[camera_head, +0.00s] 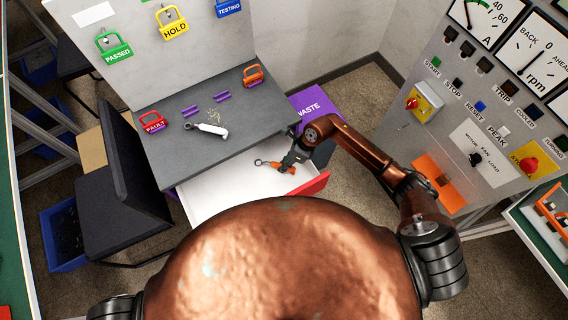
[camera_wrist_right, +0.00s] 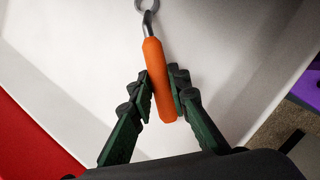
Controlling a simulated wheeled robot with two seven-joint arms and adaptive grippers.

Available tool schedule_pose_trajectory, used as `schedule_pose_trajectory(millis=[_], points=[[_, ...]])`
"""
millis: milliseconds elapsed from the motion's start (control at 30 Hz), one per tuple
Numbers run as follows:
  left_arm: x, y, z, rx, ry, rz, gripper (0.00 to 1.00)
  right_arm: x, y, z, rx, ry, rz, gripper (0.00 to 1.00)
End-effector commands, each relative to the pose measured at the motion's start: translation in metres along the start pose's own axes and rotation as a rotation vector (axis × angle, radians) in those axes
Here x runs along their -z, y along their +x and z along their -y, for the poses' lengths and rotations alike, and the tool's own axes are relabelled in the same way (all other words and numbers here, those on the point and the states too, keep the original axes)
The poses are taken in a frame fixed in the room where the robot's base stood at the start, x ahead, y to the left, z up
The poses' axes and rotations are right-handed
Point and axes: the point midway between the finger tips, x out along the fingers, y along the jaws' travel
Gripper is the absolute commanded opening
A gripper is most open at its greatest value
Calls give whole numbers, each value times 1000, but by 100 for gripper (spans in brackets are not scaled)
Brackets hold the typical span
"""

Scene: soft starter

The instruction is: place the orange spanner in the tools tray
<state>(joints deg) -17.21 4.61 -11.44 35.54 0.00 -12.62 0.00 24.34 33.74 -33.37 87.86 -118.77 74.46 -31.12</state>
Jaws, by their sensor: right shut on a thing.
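The orange spanner (camera_wrist_right: 157,80) has an orange handle and a grey metal ring end, which points away at the top of the right wrist view. My right gripper (camera_wrist_right: 160,92) is shut on the orange handle, one finger on each side. In the head view the spanner (camera_head: 268,163) and my right gripper (camera_head: 290,164) are over the white interior of an open drawer-like tray (camera_head: 215,190) with a red front. I cannot tell whether the spanner touches the tray floor. My left gripper does not show.
A grey worktop (camera_head: 180,165) behind the tray holds a white-handled tool (camera_head: 212,129), a red FAULT padlock (camera_head: 153,122) and purple clips. A purple WASTE bin (camera_head: 310,103) stands behind my right arm. A control panel (camera_head: 480,110) is at right, a black chair (camera_head: 130,160) at left.

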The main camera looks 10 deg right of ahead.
Motion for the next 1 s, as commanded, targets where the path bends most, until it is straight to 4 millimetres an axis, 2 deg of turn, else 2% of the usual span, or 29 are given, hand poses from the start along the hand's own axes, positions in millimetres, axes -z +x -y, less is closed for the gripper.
schedule_pose_trajectory(millis=[167, 200, 467, 767, 867, 1000], points=[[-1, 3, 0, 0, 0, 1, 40, 1, 4, 1, 0, 0, 0, 0], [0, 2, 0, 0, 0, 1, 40, 1, 3, 1, 0, 0, 1, 19], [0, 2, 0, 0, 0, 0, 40, 1, 2, 1, 0, 0, 1, 37], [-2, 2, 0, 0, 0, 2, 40, 1, 1, 1, 1, 0, 0, 37], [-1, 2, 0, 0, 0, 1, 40, 1, -7, 2, 2, 0, 1, 37], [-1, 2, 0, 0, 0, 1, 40, 1, -32, 2, 4, -3, 1, 37]])
